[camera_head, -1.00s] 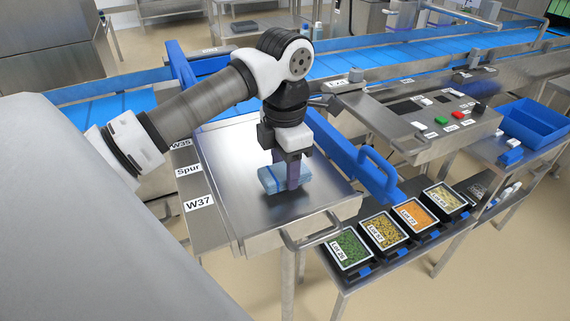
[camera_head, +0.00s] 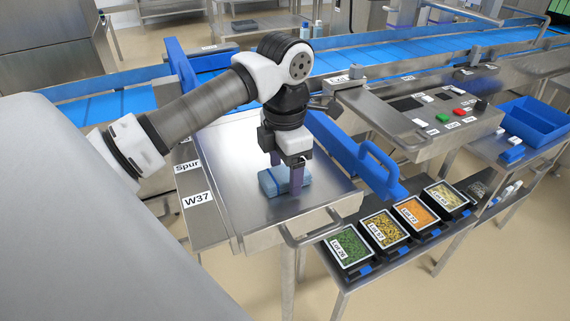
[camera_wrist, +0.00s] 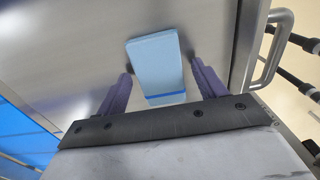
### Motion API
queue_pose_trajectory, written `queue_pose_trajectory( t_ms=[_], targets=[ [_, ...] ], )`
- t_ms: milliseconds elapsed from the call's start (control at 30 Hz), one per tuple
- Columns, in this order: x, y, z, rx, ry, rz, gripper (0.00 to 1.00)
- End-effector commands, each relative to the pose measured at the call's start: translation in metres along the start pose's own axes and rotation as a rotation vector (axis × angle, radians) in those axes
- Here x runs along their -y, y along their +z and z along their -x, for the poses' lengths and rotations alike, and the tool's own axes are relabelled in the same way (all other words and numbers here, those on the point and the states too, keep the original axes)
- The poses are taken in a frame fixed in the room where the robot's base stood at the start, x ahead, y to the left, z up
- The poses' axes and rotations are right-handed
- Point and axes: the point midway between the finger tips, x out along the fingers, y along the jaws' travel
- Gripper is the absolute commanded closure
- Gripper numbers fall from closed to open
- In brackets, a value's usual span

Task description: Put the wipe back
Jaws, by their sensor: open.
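The wipe is a folded light-blue cloth block (camera_head: 270,182) lying on the flat steel top (camera_head: 240,218) of the sealer. In the wrist view the wipe (camera_wrist: 157,66) has a darker blue stripe near its lower end. My gripper (camera_head: 285,183) points down over the wipe, and its purple fingers are apart. In the wrist view my gripper (camera_wrist: 160,78) has one finger on each side of the wipe. A gap shows on both sides, so the fingers do not grip it. In the head view the fingers hide part of the wipe.
A blue guard with a handle (camera_head: 378,168) stands right of the steel top. Several labelled food tubs (camera_head: 412,212) sit on a lower shelf at front right. A blue bin (camera_head: 535,122) stands far right. The control panel (camera_head: 430,115) is behind. The steel top around the wipe is clear.

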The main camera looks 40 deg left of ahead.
Motion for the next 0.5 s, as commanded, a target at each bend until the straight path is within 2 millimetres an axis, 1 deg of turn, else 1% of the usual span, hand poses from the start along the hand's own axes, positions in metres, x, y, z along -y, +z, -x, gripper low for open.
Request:
queue_pose_trajectory(
  t_ms=[67,167,400,500],
  targets=[
    [-0.001,0.0,0.007,0.0,0.002,0.001,0.3],
    [-0.001,0.001,0.024,0.001,0.004,0.001,0.3],
    [-0.001,0.0,0.078,0.0,0.002,0.002,0.3],
    [0.0,0.001,0.096,0.0,0.002,0.0,0.3]
  ],
)
